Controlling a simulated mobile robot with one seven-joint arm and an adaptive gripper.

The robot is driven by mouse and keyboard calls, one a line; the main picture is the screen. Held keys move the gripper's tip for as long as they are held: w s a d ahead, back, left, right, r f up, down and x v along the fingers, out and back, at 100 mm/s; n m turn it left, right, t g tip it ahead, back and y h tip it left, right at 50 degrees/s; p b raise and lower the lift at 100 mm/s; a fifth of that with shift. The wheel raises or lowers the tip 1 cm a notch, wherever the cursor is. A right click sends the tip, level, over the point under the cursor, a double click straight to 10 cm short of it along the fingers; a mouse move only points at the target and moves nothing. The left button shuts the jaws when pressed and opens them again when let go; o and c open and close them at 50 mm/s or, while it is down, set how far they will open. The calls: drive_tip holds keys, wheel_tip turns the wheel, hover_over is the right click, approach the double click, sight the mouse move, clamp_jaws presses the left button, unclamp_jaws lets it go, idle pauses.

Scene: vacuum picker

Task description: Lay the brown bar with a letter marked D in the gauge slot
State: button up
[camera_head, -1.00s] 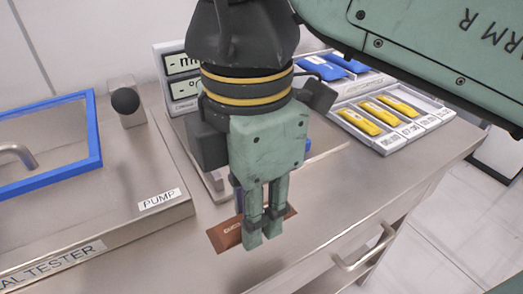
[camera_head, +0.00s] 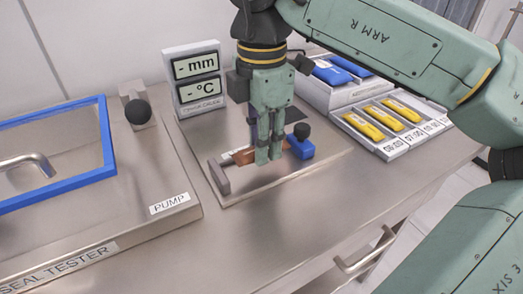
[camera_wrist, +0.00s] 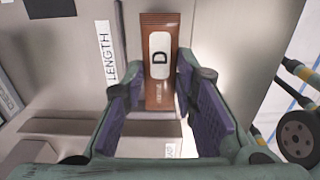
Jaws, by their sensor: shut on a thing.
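My gripper (camera_head: 268,160) is shut on the brown bar (camera_head: 242,156), low over the gauge's metal base plate (camera_head: 262,184). The bar sits between the grey end stop (camera_head: 219,178) on the left and the blue slider (camera_head: 301,148) with a black knob on the right. My fingers hide much of it there. In the wrist view the bar (camera_wrist: 160,92) lies lengthwise between my finger pads, its white label with D facing the camera. I cannot tell whether the bar touches the plate.
The gauge display (camera_head: 195,78) behind reads dashes for mm and °C. A seal tester with a blue-framed lid (camera_head: 108,140) stands at left. A tray of yellow bars (camera_head: 390,118) and a holder with blue packs (camera_head: 335,75) stand at right. The front counter is clear.

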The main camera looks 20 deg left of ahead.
drive_tip(key=shift+f, duration=1.75)
drive_tip(key=shift+f, duration=0.15)
drive_tip(key=o, duration=1.1)
drive_tip(key=shift+c, duration=0.2)
wheel_tip(320, 180, up, 12)
drive_tip(key=shift+r, duration=0.2)
drive_tip(key=shift+s, duration=0.1)
